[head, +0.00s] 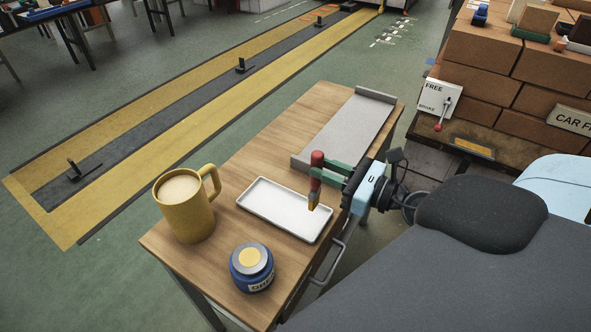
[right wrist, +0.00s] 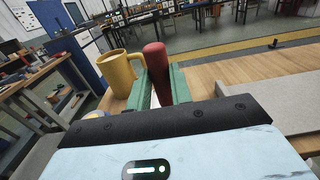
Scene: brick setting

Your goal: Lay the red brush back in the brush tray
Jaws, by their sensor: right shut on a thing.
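The red brush (head: 316,170) is upright in my right gripper (head: 325,174), with its bristle end pointing down. It also shows in the right wrist view (right wrist: 156,72) between the green fingers of the gripper (right wrist: 163,85), which are shut on it. The brush tray (head: 268,196) is a shallow white rectangular tray on the wooden table, and looks empty. In the head view the brush's lower end overlaps the tray's right end; I cannot tell whether it touches. My left gripper is not in view.
A yellow mug (head: 186,212) with a pale drink stands left of the tray, and also shows in the right wrist view (right wrist: 120,76). A blue jar (head: 251,268) stands near the front edge. A grey channel-shaped plate (head: 345,130) lies at the table's back. Bricks (head: 478,60) are stacked at right.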

